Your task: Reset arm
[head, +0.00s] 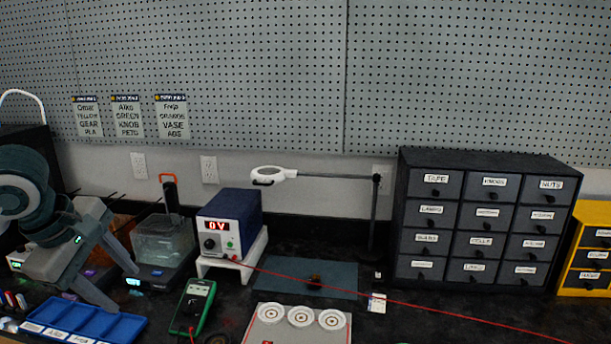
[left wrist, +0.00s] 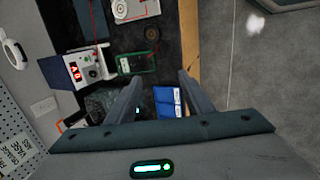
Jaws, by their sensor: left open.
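My left gripper (head: 122,278) comes in from the left in the head view, above the left part of the dark bench. My right gripper is in neither view.
A green multimeter (head: 193,305), a power supply (head: 231,224), a magnifier lamp (head: 270,174) and a clear tank (head: 163,240) stand on the bench. A black drawer cabinet (head: 482,218) is at the right. A white board with round targets (head: 297,330) lies at the front. A red wire crosses the bench.

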